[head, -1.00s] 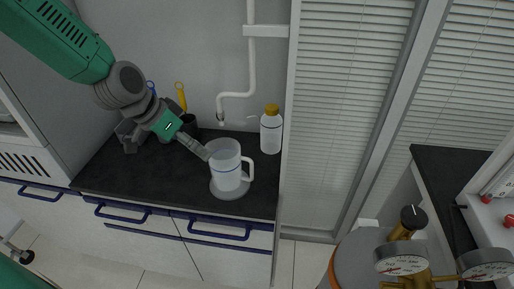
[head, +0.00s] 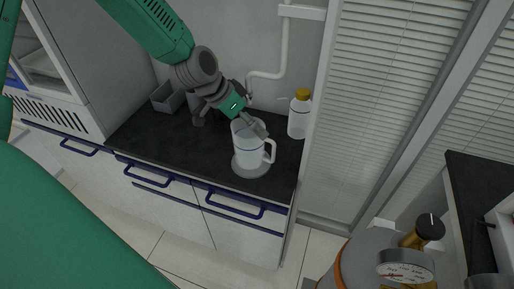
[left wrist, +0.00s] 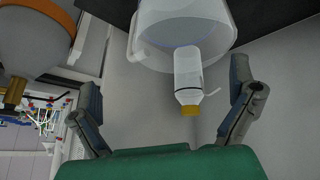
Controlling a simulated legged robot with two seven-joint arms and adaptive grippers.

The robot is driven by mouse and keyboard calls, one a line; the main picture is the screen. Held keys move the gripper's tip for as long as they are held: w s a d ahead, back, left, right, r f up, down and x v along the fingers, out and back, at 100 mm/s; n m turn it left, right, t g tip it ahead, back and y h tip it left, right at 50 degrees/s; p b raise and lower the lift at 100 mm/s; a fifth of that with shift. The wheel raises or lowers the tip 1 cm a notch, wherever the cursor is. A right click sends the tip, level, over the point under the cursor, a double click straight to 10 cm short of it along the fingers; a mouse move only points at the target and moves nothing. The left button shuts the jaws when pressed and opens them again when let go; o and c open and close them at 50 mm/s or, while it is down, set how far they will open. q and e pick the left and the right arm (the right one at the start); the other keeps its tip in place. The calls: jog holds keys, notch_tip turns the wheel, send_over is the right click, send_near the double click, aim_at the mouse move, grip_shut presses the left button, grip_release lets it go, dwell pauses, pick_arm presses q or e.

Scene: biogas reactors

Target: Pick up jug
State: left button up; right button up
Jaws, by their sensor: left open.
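A clear, whitish jug (head: 248,150) with a handle on its right side stands upright on a round grey disc (head: 243,171) on the dark counter. My left gripper (head: 258,128) is open and empty, at the far side of the jug by its upper rim; in the head view I cannot tell whether it touches. In the left wrist view the jug (left wrist: 185,22) fills the top, beyond the spread fingers of my left gripper (left wrist: 163,78), with its handle to the left. My right gripper is not in view.
A white bottle with a yellow cap (head: 299,116) stands behind the jug to the right, near the window frame. A grey open bin (head: 168,98) sits at the counter's back left. A gauge (head: 405,268) on a tank is at lower right. The counter's left front is clear.

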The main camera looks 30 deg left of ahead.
aim_at(247, 127)
pick_arm(q)
jog(key=w+a+f, duration=0.1)
jog(key=f, duration=0.2)
jog(key=w+a+f, duration=0.1)
jog(key=f, duration=0.1)
jog(key=shift+w+a, duration=0.3)
jog(key=shift+a, duration=0.05)
jog(key=shift+w+a+f, duration=0.1)
jog(key=shift+w+f, duration=0.05)
jog(key=shift+f, duration=0.05)
jog(key=shift+d+r, duration=0.1)
jog(key=shift+d, duration=0.1)
jog(key=shift+s+d+r, duration=0.15)
jog(key=shift+d+r, duration=0.1)
jog(key=shift+d, duration=0.2)
jog(key=shift+s+d+r, duration=0.15)
jog(key=shift+d+r, duration=0.05)
jog(key=shift+d, duration=0.25)
jog(key=c, duration=1)
jog(key=shift+s+d, duration=0.1)
jog(key=shift+d, duration=0.15)
jog(key=c, duration=0.6)
jog(key=shift+c, duration=0.6)
jog(key=shift+a+f, duration=0.15)
jog(key=shift+a, duration=0.4)
jog(key=shift+d, duration=0.1)
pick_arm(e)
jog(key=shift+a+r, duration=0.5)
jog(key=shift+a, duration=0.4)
